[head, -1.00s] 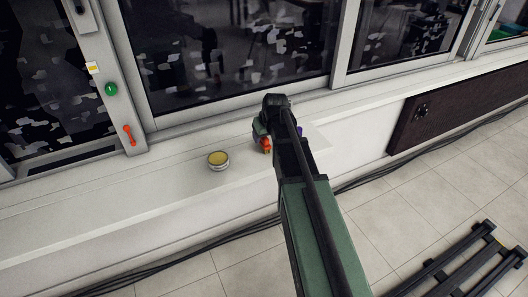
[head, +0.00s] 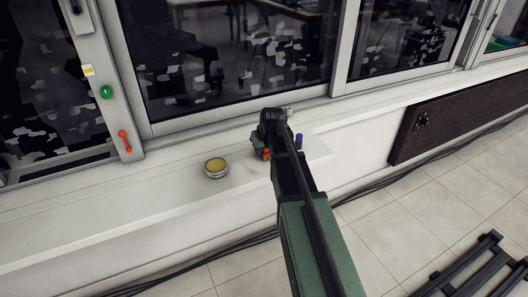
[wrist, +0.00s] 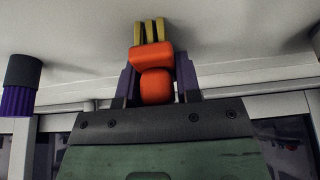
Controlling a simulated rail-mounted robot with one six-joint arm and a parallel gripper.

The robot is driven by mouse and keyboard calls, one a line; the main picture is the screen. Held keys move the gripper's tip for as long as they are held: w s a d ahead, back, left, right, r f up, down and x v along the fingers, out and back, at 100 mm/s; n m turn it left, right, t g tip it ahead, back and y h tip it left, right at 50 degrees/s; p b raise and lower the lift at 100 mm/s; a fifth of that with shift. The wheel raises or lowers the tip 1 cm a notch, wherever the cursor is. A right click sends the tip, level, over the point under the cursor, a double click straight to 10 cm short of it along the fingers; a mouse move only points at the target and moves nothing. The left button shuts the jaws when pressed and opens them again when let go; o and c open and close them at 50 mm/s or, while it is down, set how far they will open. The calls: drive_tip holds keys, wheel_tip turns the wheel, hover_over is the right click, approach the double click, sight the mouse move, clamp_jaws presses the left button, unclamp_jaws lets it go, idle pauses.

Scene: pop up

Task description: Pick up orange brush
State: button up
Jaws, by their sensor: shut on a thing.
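The orange brush (wrist: 152,58) shows in the wrist view, with a blocky orange body and stubby yellow bristles pointing toward the white sill. My gripper (wrist: 157,78) is shut on it, with one purple finger on each side of the orange body. I cannot tell whether the bristles touch the sill. In the head view, only a small orange part of the brush (head: 266,154) shows beside my gripper (head: 261,149); my arm hides the rest.
A round yellow-topped tin (head: 215,168) stands on the white sill (head: 110,215), left of my gripper. A purple item (head: 299,141) stands just right of my arm; a dark-topped purple item (wrist: 20,85) shows left in the wrist view. Windows rise behind the sill.

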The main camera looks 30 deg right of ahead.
wheel_tip(320, 180, up, 20)
drive_tip(key=p, duration=2)
